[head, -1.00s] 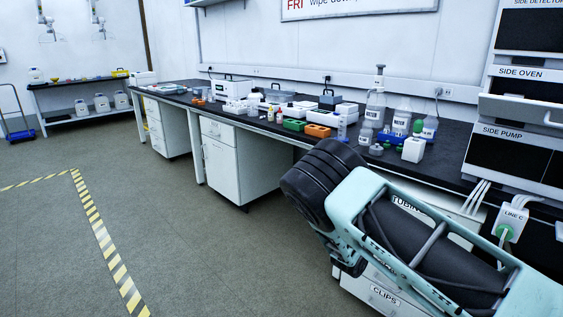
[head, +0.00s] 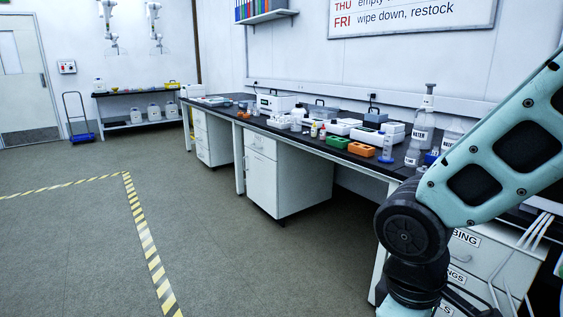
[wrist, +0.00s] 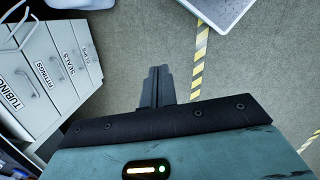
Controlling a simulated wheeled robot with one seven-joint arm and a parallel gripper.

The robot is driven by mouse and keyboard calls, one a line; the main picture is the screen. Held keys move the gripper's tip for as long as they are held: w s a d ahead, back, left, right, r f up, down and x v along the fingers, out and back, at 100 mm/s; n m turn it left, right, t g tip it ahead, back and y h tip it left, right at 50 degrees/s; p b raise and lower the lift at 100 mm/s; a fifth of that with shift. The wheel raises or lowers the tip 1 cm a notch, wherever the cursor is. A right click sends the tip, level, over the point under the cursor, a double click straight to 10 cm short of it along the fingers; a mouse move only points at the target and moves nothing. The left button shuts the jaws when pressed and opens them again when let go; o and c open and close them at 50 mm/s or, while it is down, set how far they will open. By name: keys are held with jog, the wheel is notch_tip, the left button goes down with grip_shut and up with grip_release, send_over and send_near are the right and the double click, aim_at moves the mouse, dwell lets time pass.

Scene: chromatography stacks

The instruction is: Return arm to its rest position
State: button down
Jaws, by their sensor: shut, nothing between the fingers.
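My gripper (wrist: 157,84) shows in the wrist view, its two dark fingers together with nothing between them. It hangs over the grey floor, to the right of a white drawer unit (wrist: 45,75), and touches nothing visible. In the head view my pale teal arm crosses the right side, with a dark round joint low in front of the bench. My gripper is outside the head view. The arm hides part of the bench's right end.
The long black-topped bench (head: 300,134) carries bottles, boxes and an orange rack (head: 361,149). The drawer unit also shows in the head view (head: 490,262). Yellow-black tape (head: 147,243) marks the open floor at left. A blue cart (head: 82,136) stands far left.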

jog(key=s+a+r+m+y, duration=0.2)
jog(key=s+a+r, duration=0.2)
jog(key=s, duration=0.3)
notch_tip(320, 180, up, 20)
jog(key=p, duration=2.1)
jog(key=shift+w+d, duration=0.2)
jog(key=shift+d, duration=0.1)
